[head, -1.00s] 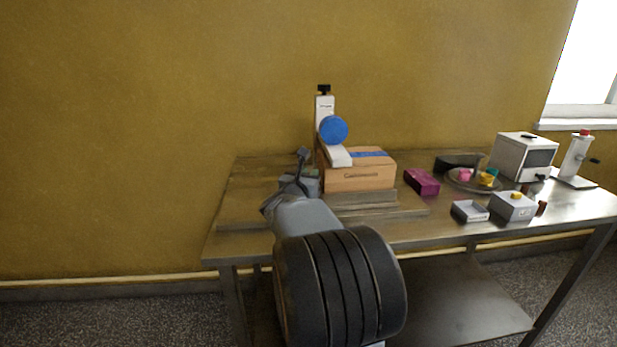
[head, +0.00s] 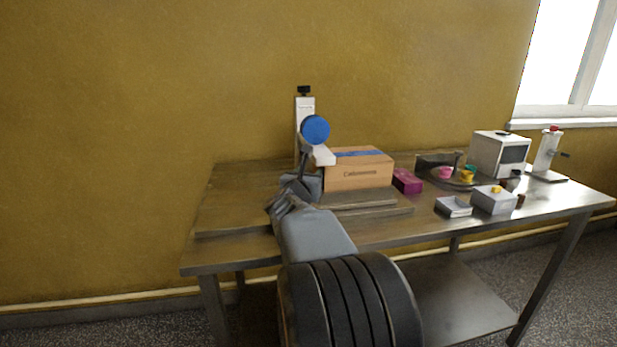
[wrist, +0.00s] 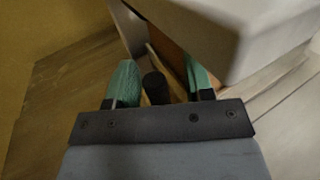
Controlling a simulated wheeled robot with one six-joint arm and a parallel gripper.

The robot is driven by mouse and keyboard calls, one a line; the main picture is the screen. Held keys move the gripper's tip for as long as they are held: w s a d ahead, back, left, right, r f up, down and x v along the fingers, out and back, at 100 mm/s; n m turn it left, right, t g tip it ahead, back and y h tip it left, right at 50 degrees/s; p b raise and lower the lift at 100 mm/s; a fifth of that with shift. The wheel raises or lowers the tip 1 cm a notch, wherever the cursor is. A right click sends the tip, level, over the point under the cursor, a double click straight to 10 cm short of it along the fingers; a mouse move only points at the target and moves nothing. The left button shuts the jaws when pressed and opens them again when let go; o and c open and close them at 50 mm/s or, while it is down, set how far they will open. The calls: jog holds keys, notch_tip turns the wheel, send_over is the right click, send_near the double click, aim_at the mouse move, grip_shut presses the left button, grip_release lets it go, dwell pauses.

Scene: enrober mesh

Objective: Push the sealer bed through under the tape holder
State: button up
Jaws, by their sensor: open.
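The sealer bed (head: 370,201) is a low slab on the table. A brown carton (head: 360,176) with blue tape along its top sits on it. The tape holder (head: 305,112) is a white upright post with a blue roll (head: 315,130) and a white arm beside the carton's left end. My gripper (wrist: 160,80) is open, its green-tipped fingers low and close to the tape holder, left of the carton. In the wrist view a dark round knob (wrist: 155,88) stands between the fingers; I cannot tell whether they touch it. A pale block, likely the holder's arm, hides part of the carton.
A magenta box (head: 407,181) is close to the carton's right end. Further right are a small open tray (head: 453,207), a grey box (head: 494,200), a plate with coloured pieces, a white machine (head: 499,154) and a stand (head: 548,155). The table's left part is bare.

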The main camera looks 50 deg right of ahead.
jog(key=shift+a, duration=0.15)
jog(key=shift+s+a, duration=0.1)
jog(key=shift+a, duration=0.15)
jog(key=v, duration=1.3)
jog(key=shift+p, duration=0.3)
jog(key=shift+s, duration=0.1)
